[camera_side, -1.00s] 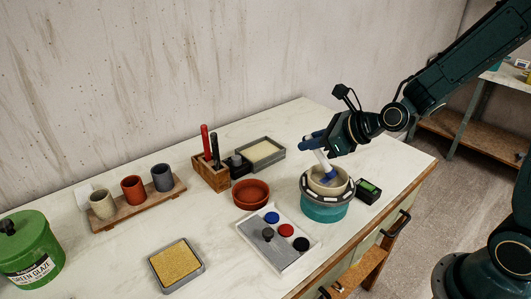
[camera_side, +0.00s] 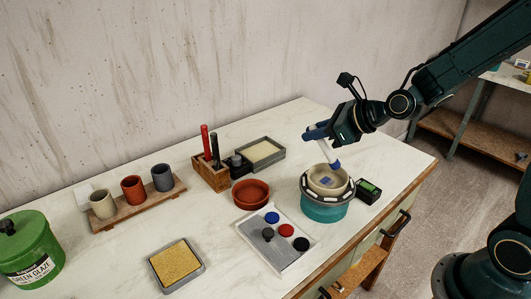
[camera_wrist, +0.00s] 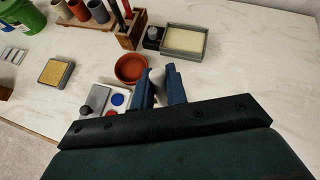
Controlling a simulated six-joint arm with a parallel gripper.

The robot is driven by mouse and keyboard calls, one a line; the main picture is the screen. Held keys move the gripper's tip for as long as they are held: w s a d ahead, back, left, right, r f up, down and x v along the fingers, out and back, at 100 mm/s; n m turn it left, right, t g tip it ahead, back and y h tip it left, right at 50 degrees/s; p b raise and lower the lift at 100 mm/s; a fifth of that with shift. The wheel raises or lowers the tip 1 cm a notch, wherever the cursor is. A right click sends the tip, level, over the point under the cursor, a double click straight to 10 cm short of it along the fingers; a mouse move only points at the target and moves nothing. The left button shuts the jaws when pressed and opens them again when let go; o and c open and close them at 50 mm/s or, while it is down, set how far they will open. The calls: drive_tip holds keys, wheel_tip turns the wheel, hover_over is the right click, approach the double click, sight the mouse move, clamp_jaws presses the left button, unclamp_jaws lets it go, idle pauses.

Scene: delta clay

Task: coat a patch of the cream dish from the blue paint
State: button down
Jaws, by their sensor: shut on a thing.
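The cream dish (camera_side: 313,187) sits on a teal round stand (camera_side: 324,213) with a grey top. A blue patch (camera_side: 327,181) shows on the inside of the dish. My gripper (camera_side: 314,134) is shut on a white-handled tool (camera_side: 326,151) with a blue tip (camera_side: 336,165). The tool is tilted, its tip over the dish's far rim; I cannot tell whether it touches. In the wrist view the white tool end (camera_wrist: 157,76) shows between my gripper's fingers (camera_wrist: 159,84), and the dish is hidden. The blue paint (camera_side: 272,217) is a round spot on the grey palette (camera_side: 287,258).
Red paint (camera_side: 286,230) and black paint (camera_side: 301,244) are on the palette, with a dark knob. A terracotta bowl (camera_side: 250,193) and a wooden tool block (camera_side: 211,175) stand behind. A small black-green device (camera_side: 368,191) is right of the stand.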

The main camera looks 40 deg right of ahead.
drive_tip(key=shift+r, duration=1.9)
drive_tip(key=shift+r, duration=0.1)
drive_tip(key=shift+a+r, duration=0.1)
drive_tip(key=shift+r, duration=1.3)
drive_tip(key=shift+s+f, duration=0.15)
drive_tip(key=shift+s+d+f, duration=0.25)
drive_tip(key=shift+s+f, duration=0.15)
drive_tip(key=shift+f, duration=0.25)
drive_tip(key=shift+f, duration=0.2)
drive_tip(key=shift+w+a+f, duration=0.1)
drive_tip(key=shift+a+f, duration=0.05)
drive_tip(key=shift+f, duration=1.3)
drive_tip(key=shift+w+a+f, duration=0.1)
drive_tip(key=shift+a+f, duration=0.05)
drive_tip(key=shift+f, duration=1.25)
drive_tip(key=shift+f, duration=0.7)
